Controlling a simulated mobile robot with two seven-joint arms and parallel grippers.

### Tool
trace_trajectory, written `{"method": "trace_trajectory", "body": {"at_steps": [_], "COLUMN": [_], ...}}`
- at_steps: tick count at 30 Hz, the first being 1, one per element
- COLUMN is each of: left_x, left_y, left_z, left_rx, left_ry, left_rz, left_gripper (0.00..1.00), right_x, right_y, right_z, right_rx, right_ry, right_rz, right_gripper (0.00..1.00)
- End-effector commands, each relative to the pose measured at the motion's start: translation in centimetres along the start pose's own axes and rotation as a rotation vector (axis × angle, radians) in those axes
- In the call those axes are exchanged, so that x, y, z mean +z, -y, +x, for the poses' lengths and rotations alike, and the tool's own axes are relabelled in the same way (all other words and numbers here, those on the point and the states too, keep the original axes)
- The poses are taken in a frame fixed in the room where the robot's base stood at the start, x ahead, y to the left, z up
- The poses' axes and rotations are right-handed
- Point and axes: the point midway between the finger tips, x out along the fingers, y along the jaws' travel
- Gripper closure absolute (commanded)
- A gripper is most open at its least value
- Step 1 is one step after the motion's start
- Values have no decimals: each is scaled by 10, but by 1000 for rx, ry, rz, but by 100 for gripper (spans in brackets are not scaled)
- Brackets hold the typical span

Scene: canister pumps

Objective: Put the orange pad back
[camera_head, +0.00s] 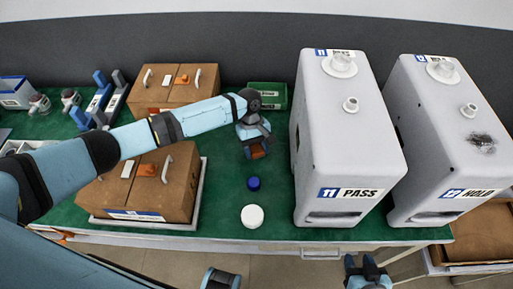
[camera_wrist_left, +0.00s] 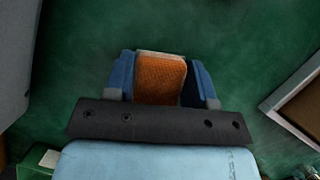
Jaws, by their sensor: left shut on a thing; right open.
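My left gripper (camera_head: 257,151) is shut on the orange pad (camera_wrist_left: 162,80), over the green table between the brown cases and the white canisters. In the left wrist view the pad sits between the two blue fingers (camera_wrist_left: 163,88), its textured orange face showing with a pale edge at the top. In the head view only a small part of the pad shows below the gripper. I cannot tell whether it touches the table. My right gripper (camera_head: 366,268) is open beyond the table's front edge, low in the picture.
A brown case (camera_head: 180,200) stands in a pale tray at left, another (camera_head: 150,97) behind it. A green box (camera_head: 272,90) lies behind my left gripper. A blue cap (camera_head: 253,183) and white lid (camera_head: 252,216) lie in front. Canisters PASS (camera_head: 345,140) and HOLD (camera_head: 445,130) stand right.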

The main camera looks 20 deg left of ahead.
Motion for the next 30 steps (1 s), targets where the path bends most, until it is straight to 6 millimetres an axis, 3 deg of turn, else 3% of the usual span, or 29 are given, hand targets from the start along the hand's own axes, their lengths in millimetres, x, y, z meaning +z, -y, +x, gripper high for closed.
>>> {"method": "trace_trajectory", "body": {"at_steps": [2, 3, 6, 23, 30], "left_x": [-1, -1, -1, -2, 1], "left_y": [0, 0, 1, 4, 1], "left_z": [3, 4, 4, 4, -39], "left_rx": [0, 0, -2, -8, -2], "left_ry": [1, 1, 1, 0, 0], "left_rz": [-1, -1, -1, -4, -3], "left_gripper": [72, 47, 24, 24, 24], "right_x": [-1, -1, 0, 5, 2], "right_y": [0, 0, 0, -1, -1], "right_z": [-1, -1, 0, 2, 1], "right_rx": [0, 0, 0, 2, 2], "right_ry": [0, 0, 1, 5, 2], "right_rz": [0, 0, 0, 0, -1], "right_gripper": [57, 57, 57, 57, 57]}}
